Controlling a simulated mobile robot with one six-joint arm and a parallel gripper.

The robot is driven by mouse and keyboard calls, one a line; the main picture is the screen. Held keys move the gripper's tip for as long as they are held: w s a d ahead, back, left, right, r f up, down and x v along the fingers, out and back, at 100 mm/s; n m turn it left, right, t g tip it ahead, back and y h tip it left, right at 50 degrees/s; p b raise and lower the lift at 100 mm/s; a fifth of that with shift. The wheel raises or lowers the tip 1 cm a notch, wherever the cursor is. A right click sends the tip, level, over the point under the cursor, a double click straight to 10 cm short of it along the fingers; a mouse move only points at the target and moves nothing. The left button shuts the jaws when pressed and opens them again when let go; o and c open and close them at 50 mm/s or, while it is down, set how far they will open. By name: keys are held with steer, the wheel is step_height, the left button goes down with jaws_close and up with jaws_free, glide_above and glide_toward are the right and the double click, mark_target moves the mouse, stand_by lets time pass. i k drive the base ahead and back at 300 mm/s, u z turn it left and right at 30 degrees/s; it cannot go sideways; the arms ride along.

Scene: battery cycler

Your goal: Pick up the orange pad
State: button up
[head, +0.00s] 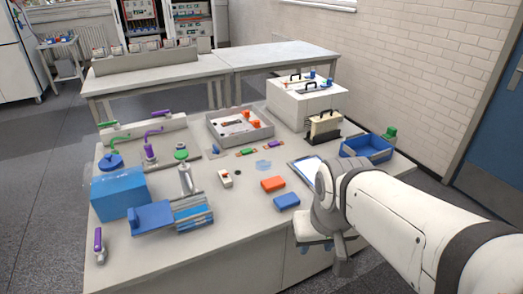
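The orange pad (272,184) lies flat on the light grey bench, near the front and right of the middle. A similar blue pad (287,201) lies just in front of it, a little to the right. My gripper (343,262) hangs at the lower right, by the bench's front edge, apart from the orange pad and to its right. It points down. Its fingers are seen edge-on, so whether they are open or shut does not show. I see nothing held in it.
A white handheld device (226,179) lies left of the orange pad. A grey tray (269,131) with orange parts stands behind, and a blue bin (368,155) stands at the right.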

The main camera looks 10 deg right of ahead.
mark_target(275, 184)
steer(key=i, duration=0.9)
